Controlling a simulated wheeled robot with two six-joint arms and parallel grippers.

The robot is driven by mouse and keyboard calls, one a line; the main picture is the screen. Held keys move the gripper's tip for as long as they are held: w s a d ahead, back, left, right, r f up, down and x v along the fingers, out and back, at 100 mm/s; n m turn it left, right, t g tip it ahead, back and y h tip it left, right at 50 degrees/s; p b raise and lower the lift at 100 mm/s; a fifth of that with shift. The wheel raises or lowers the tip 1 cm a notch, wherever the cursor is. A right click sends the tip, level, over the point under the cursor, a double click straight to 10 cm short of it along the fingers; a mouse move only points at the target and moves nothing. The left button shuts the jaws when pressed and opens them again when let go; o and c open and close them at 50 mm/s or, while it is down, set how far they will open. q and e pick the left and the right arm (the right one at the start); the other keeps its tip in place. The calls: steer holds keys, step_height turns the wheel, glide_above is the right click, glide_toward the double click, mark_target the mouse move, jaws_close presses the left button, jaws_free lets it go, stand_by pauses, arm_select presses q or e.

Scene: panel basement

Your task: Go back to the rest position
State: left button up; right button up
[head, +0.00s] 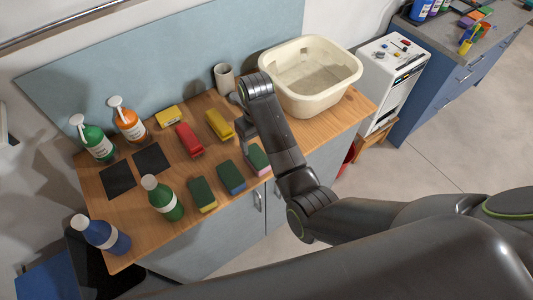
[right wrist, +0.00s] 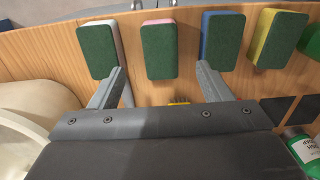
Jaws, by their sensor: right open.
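My right gripper (head: 242,122) is over the wooden worktop (head: 137,226), right of the yellow brush (head: 219,124). In the right wrist view its jaws (right wrist: 161,72) are apart with nothing held. A green and pink sponge (right wrist: 159,49) shows past the gap between the fingers. A white-edged green sponge (right wrist: 96,48) and a blue and green sponge (right wrist: 221,41) show behind the fingertips; I cannot tell whether they touch. My right arm hides part of the worktop's front edge in the head view. My left gripper is not in view.
A cream basin (head: 346,68) stands close right of my gripper, a grey cup (head: 224,78) behind it. Bottles, such as the orange one (head: 127,121), fill the left, near dark squares (head: 118,180). A white cabinet (head: 380,86) stands right; the floor (head: 455,135) there is clear.

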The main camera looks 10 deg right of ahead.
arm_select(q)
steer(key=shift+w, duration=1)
arm_select(e)
steer(key=shift+w+a+r, duration=0.1)
steer(key=shift+w+r, duration=0.05)
steer(key=shift+r, duration=0.25)
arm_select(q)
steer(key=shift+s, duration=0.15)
